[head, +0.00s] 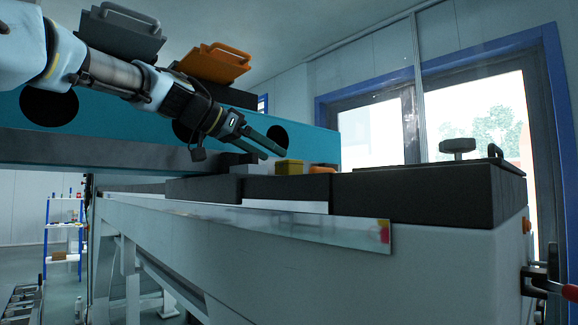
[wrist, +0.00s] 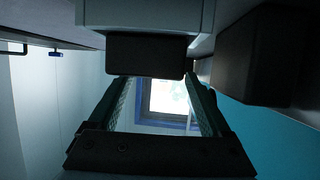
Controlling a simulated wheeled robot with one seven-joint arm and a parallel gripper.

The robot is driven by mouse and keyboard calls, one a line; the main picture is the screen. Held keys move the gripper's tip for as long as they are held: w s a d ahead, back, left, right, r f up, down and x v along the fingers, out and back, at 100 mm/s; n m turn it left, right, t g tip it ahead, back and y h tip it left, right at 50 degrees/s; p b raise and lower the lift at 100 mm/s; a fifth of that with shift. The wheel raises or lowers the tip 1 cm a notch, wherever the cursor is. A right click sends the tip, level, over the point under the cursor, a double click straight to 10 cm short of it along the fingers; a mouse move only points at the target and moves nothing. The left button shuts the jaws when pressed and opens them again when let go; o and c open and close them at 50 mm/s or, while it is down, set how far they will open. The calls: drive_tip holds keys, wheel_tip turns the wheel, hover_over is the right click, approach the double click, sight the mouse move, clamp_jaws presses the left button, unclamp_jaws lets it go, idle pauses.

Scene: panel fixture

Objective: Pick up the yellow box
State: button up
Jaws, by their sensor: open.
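The yellow box (head: 289,167) is small and sits on the dark blocks along the top of the fixture in the head view. My gripper (head: 277,153) reaches down from the upper left, its fingertips close to the box's upper left side. The fingers are apart; in the wrist view the gripper (wrist: 159,80) shows a clear gap with nothing held. I cannot make out the yellow box in the wrist view. Whether the fingertips touch the box cannot be told.
An orange object (head: 321,170) sits just right of the box, and a grey block (head: 238,159) just left. A long teal beam (head: 310,146) runs behind. A large dark block (head: 425,193) is at right. A dark block (wrist: 147,55) shows near the fingertips in the wrist view.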

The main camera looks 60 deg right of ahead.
sight(287, 167)
drive_tip(key=p+x, duration=0.2)
drive_tip(key=x, duration=0.2)
drive_tip(key=shift+s+d+r+p, duration=0.1)
drive_tip(key=shift+d+r+p, duration=0.05)
drive_tip(key=shift+r+p, duration=0.2)
drive_tip(key=shift+s+d+f, duration=0.15)
drive_tip(key=shift+d+f, duration=0.25)
drive_tip(key=shift+d, duration=0.05)
drive_tip(key=c, duration=1)
drive_tip(key=shift+c, duration=0.5)
drive_tip(key=shift+r, duration=0.2)
